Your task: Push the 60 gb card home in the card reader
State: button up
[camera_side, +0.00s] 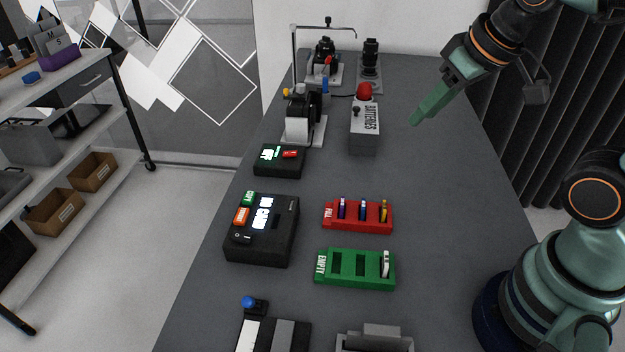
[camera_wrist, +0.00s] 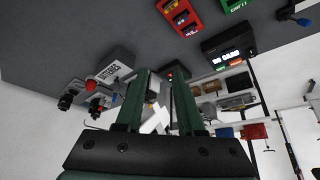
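The card reader is a black box (camera_side: 277,250) at the left of the table, and its lit display reads "NO CARD". It also shows in the wrist view (camera_wrist: 228,45). A red holder marked FULL (camera_side: 352,228) has several slots with thin coloured cards standing in them. A green holder marked EMPTY (camera_side: 350,282) has a white card (camera_side: 385,262) upright in its right slot; its other slots look empty. I cannot read a 60 gb label on any card. My gripper (camera_side: 417,119) is raised over the right side of the table, clear of the cards. In the wrist view its fingers (camera_wrist: 160,80) are apart with nothing held.
A grey BATTERIES box (camera_side: 364,140) with a red knob, a small black device with a green display (camera_side: 268,165) and stands with black equipment (camera_side: 305,128) occupy the far table. A blue-knobbed control (camera_side: 250,303) is near. The right middle of the table is clear.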

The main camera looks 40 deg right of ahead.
dwell(0.4)
jog(key=shift+o, duration=0.6)
jog(key=m+g, duration=0.6)
jog(key=m, duration=0.3)
send_over(364, 203)
notch_tip(364, 203, down, 10)
notch_tip(364, 203, down, 12)
jog(key=shift+a+r, duration=0.1)
jog(key=shift+r, duration=0.05)
